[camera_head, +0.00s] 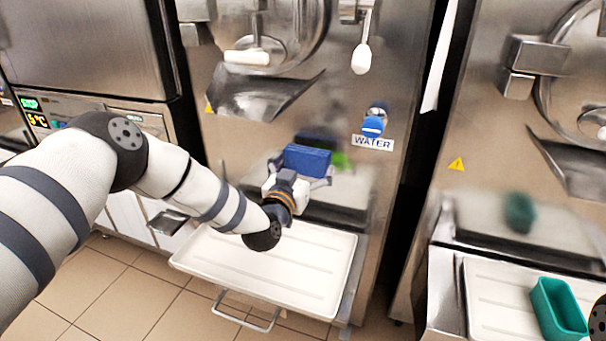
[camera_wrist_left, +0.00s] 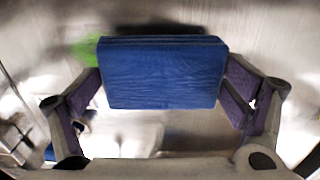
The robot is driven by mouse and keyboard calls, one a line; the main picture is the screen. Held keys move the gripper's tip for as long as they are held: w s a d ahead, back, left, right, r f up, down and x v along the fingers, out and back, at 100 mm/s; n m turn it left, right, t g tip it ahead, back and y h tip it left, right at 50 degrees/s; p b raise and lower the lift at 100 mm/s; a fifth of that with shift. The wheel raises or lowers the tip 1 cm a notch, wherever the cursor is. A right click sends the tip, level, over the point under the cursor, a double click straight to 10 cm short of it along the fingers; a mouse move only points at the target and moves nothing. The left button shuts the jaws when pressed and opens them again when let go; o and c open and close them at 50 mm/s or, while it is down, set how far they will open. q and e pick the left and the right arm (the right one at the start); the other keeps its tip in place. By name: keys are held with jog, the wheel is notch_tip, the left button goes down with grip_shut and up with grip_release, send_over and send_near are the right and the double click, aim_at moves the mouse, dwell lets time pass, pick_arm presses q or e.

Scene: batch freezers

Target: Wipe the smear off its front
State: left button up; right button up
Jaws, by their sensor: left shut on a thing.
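My left gripper (camera_head: 303,180) is shut on a blue sponge (camera_head: 306,160) and holds it up close to the steel front of the middle freezer (camera_head: 240,140). The sponge fills the middle of the left wrist view (camera_wrist_left: 162,75), between the two fingers (camera_wrist_left: 162,92). A bright green smear (camera_head: 341,160) shows on the steel just right of the sponge. In the left wrist view the green smear (camera_wrist_left: 86,50) shows at the sponge's left edge, partly hidden behind it. I cannot tell whether the sponge touches the steel. My right gripper is not in view.
A white tray (camera_head: 215,257) juts out below my left gripper. A blue water knob (camera_head: 373,124), a white-handled lever (camera_head: 362,55) and a steel chute (camera_head: 255,95) stick out above. A green container (camera_head: 545,300) stands at the lower right.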

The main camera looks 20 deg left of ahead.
pick_arm(q)
jog(key=shift+r, duration=0.15)
jog(key=shift+w+b, duration=0.45)
jog(key=shift+w, duration=0.55)
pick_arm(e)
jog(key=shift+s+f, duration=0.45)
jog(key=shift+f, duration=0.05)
pick_arm(q)
jog(key=shift+d, duration=0.15)
